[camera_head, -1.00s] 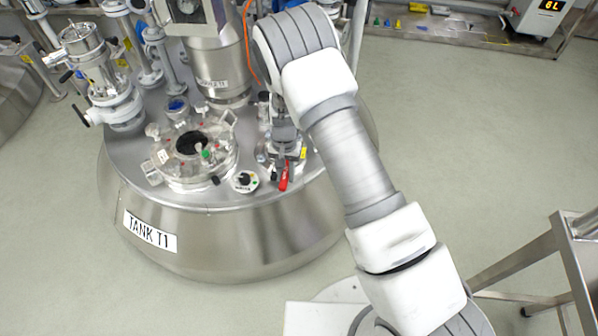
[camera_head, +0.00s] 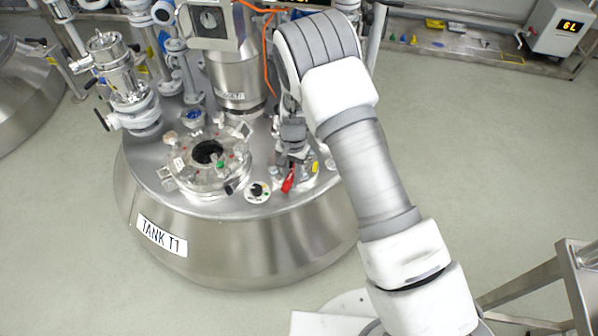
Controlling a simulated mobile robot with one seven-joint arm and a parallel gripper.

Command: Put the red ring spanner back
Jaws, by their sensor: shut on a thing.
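The red ring spanner (camera_head: 288,182) shows as a short red piece just below my gripper, over the right part of the tank T1 lid (camera_head: 262,209). My gripper (camera_head: 292,154) points down there and is shut on the spanner. The rest of the spanner is hidden by the gripper and the small fittings around it. I cannot tell whether the spanner touches the lid or a fitting under it.
The round hatch (camera_head: 208,183) and a dial (camera_head: 257,191) sit left of my gripper. A tall vessel (camera_head: 232,75) and an orange cable (camera_head: 268,55) stand behind. A metal frame (camera_head: 572,275) is at lower right.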

